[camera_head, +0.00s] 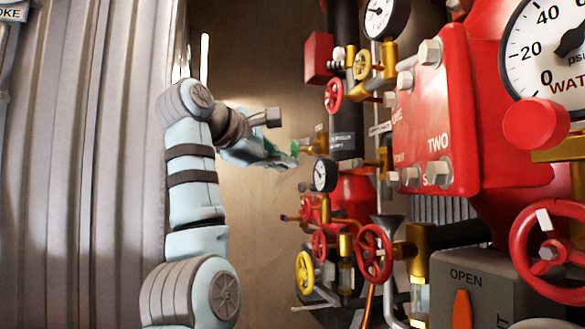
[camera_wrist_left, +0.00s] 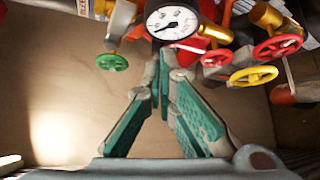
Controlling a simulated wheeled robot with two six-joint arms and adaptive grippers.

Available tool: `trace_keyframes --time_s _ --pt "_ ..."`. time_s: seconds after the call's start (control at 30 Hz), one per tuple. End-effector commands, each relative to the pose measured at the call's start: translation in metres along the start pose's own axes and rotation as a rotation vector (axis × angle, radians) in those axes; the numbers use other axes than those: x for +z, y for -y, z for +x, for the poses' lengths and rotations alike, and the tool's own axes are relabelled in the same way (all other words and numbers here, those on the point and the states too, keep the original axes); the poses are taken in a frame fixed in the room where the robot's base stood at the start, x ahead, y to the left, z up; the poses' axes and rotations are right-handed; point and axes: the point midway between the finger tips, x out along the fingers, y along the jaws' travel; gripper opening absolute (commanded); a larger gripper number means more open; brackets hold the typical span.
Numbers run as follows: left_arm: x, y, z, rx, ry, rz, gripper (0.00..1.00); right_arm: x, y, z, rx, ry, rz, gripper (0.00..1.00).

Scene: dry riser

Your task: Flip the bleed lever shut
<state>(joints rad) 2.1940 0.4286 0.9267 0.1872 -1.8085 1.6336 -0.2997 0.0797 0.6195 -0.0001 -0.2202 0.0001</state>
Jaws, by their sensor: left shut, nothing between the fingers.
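My left gripper (camera_head: 288,163) reaches in from the left toward the brass and red pipework. In the left wrist view its teal-padded fingers (camera_wrist_left: 166,52) are closed at the tips, with nothing between them. The tips are just below a white-faced round gauge (camera_wrist_left: 173,22), which also shows in the head view (camera_head: 323,175). A red bar-like part (camera_wrist_left: 188,46) shows just beside the tips; I cannot tell whether it is the bleed lever or whether the fingers touch it. A small dark-tipped stem (camera_head: 287,218) sticks out lower down in the head view. My right gripper is not in view.
A green handwheel (camera_wrist_left: 112,62) lies left of the fingers. Red (camera_wrist_left: 278,47) and yellow (camera_wrist_left: 254,75) handwheels lie to the right. A big red panel (camera_head: 435,110) and a grey box marked OPEN (camera_head: 440,285) stand at right. The bare wall (camera_head: 255,60) is clear.

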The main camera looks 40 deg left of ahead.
Motion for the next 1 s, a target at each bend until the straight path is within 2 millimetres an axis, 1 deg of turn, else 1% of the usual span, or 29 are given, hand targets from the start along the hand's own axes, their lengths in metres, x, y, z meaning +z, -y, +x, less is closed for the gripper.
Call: trace_keyframes --time_s 0.03,0.1,0.2,0.33,0.47,1.0 --pt "-0.001 -0.013 -0.012 0.002 0.002 -0.001 0.00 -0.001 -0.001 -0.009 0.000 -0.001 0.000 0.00" --pt "-0.004 -0.023 -0.025 0.000 0.002 -0.002 0.00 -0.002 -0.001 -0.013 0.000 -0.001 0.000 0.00" --pt "-0.009 -0.033 -0.040 0.000 0.001 -0.002 0.00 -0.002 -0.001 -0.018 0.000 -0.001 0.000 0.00" --pt "-0.013 -0.040 -0.051 -0.001 0.001 0.000 0.00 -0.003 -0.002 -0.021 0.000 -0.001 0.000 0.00" --pt "-0.014 -0.042 -0.055 -0.001 0.000 0.000 0.00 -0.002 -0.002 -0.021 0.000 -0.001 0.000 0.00" --pt "-0.015 -0.041 -0.054 -0.001 0.000 0.000 0.00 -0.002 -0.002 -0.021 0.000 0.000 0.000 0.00"
